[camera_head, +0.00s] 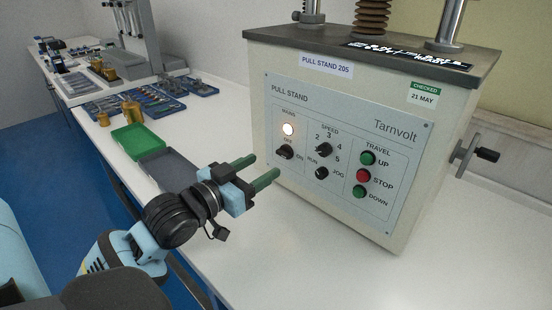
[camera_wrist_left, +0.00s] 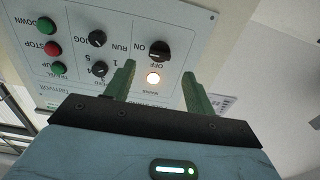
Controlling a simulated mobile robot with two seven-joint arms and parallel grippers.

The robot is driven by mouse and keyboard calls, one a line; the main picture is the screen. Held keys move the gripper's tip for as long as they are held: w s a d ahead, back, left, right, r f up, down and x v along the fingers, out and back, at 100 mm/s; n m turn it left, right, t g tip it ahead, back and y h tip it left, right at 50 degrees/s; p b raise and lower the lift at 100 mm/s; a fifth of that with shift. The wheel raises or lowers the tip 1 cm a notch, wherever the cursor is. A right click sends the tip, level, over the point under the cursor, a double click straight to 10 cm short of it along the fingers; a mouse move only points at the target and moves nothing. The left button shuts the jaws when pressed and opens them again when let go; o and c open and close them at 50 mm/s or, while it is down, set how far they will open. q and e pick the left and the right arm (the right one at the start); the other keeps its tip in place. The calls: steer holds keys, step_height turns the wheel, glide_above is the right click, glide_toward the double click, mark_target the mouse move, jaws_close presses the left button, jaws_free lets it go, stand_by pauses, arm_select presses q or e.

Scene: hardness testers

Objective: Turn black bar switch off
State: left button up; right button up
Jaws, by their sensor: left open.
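The black bar switch (camera_head: 285,152) sits on the pull stand's front panel (camera_head: 330,190), under a lit MAINS lamp (camera_head: 288,129), with OFF and ON labels beside it. In the left wrist view, upside down, the switch (camera_wrist_left: 159,50) lies beyond the glowing lamp (camera_wrist_left: 153,78). Its bar appears to point towards ON. My left gripper (camera_head: 260,168) is open and empty, its green fingers pointing at the panel near the switch. The wrist view shows the fingertips (camera_wrist_left: 159,72) apart, either side of the lamp, with no clear contact. My right gripper is not in view.
Two smaller knobs (camera_head: 322,173) and the green and red buttons (camera_head: 363,175) are on the same panel. A crank handle (camera_head: 487,154) sticks out at right. Green (camera_head: 135,140) and grey (camera_head: 165,168) trays lie on the white table (camera_head: 300,250). The table front is clear.

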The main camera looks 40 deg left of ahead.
mark_target(281, 155)
arm_select(q)
steer(key=shift+w+d, duration=0.15)
steer(key=shift+w, duration=1.25)
steer(key=shift+w+d, duration=0.1)
steer(key=shift+w, duration=1.3)
steer(key=c, duration=1)
